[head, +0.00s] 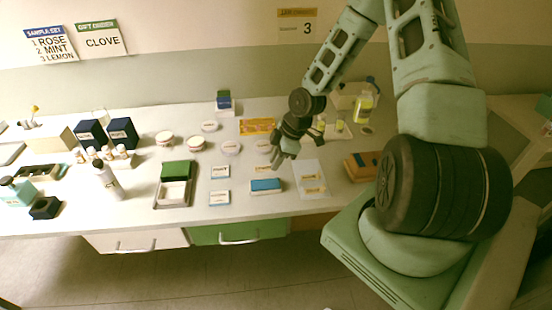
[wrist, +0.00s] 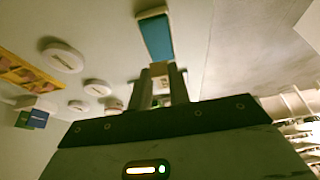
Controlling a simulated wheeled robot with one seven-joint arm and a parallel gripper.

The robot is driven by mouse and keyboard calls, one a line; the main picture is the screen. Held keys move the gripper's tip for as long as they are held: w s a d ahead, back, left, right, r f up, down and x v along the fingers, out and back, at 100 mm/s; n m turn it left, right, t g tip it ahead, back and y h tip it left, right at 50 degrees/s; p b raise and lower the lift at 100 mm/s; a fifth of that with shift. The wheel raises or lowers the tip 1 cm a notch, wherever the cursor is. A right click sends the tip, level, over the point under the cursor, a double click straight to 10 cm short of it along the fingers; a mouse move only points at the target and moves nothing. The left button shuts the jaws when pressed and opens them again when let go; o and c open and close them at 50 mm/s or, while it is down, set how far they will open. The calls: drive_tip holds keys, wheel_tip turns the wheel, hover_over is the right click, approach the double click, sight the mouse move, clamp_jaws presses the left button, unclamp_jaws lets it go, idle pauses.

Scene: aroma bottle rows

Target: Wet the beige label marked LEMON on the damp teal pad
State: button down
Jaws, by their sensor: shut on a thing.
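My gripper (head: 281,160) is above the table's front middle, fingers pointing down. In the wrist view its two fingers (wrist: 160,88) are shut on a small pale beige label (wrist: 159,69). Its marking cannot be read, and it cannot be made out in the head view. The teal-blue pad (head: 266,184), in a pale tray, lies on the table just below and in front of my gripper. It also shows in the wrist view (wrist: 157,38), beyond the fingertips. The label looks apart from the pad, though the exact gap is unclear.
A white sheet (head: 309,166) with yellowish labels lies right of the pad. Round white lids (head: 231,147) and an orange strip (head: 257,126) lie behind. A green-lidded box (head: 175,170) is further left; an orange box (head: 362,165) is right.

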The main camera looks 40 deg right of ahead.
sight(272, 184)
drive_tip(key=shift+f+b, duration=2.2)
drive_tip(key=shift+f, duration=1)
drive_tip(key=shift+f, duration=0.35)
drive_tip(key=shift+r, duration=0.1)
wheel_tip(272, 184, up, 7)
drive_tip(key=p, duration=0.6)
idle(0.4)
